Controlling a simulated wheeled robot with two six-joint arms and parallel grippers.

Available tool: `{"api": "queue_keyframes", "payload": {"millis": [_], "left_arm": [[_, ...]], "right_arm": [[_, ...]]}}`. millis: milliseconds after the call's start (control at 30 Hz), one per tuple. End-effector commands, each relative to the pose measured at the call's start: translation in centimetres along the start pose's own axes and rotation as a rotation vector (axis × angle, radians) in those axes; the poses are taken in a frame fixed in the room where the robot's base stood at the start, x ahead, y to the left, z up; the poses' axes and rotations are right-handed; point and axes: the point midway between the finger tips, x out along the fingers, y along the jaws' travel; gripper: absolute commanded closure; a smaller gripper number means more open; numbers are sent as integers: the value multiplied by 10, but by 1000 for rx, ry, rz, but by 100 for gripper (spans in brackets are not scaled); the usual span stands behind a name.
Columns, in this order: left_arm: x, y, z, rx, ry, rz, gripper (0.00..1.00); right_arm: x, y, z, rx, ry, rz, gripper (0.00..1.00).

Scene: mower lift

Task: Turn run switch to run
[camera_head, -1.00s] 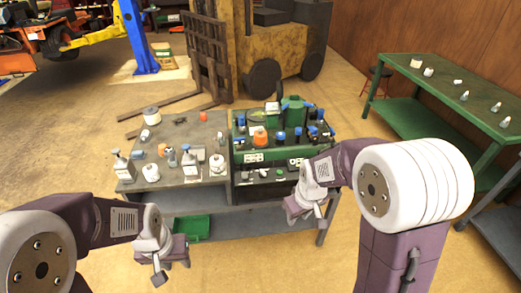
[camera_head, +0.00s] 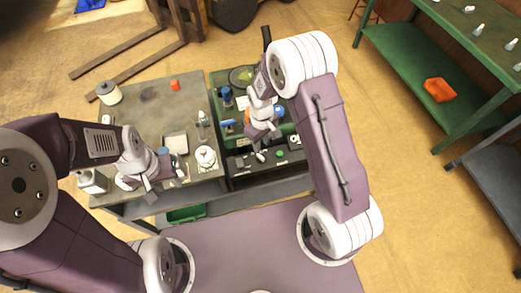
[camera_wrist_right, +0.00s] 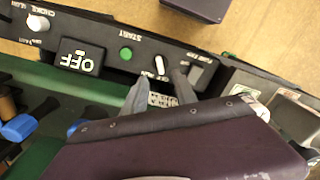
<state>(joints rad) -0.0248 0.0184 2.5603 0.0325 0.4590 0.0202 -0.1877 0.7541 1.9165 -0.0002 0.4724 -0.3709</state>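In the right wrist view the control panel (camera_wrist_right: 95,40) appears upside down. A small white run switch (camera_wrist_right: 160,64) stands on it beside the green START button (camera_wrist_right: 126,54), with small labels around it. My right gripper (camera_wrist_right: 160,76) is open, one grey finger to each side of the switch with gaps showing. I cannot tell whether a finger touches it. In the head view my right gripper (camera_head: 262,155) is over the front panel (camera_head: 240,162) of the green machine. My left gripper (camera_head: 165,186) is open and empty near the grey bench's front edge.
An OFF plate (camera_wrist_right: 80,58) and a white choke knob (camera_wrist_right: 38,22) lie along the same panel. The grey bench (camera_head: 150,95) holds a spool (camera_head: 108,92), an orange piece (camera_head: 175,85) and bottles. A green table (camera_head: 400,45) stands at the right.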

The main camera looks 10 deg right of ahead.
Motion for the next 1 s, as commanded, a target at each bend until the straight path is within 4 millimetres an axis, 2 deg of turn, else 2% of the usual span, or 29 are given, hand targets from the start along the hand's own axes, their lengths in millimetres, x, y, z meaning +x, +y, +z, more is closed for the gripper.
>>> {"api": "queue_keyframes", "payload": {"millis": [167, 400, 500, 633, 867, 900, 1000], "left_arm": [[-1, 0, 0, 0, 0, 0, 64], [-4, 0, -1, 0, 0, 0, 64], [-4, 0, -1, 0, 0, 0, 64], [-5, 0, -1, 0, 0, 0, 64], [-4, 0, -1, 0, 0, 0, 64], [-4, 0, -1, 0, 0, 0, 64], [-4, 0, -1, 0, 0, 0, 64]], "right_arm": [[18, 0, 1, 1, -3, -1, 66], [68, 0, 1, 1, -3, -1, 66], [82, 0, 1, 1, -2, -1, 66], [90, 0, 0, 1, 1, 0, 66], [91, 0, 0, 1, 2, 1, 66], [91, 0, 0, 1, 2, 1, 78], [91, 0, 0, 1, 2, 1, 100]]}}
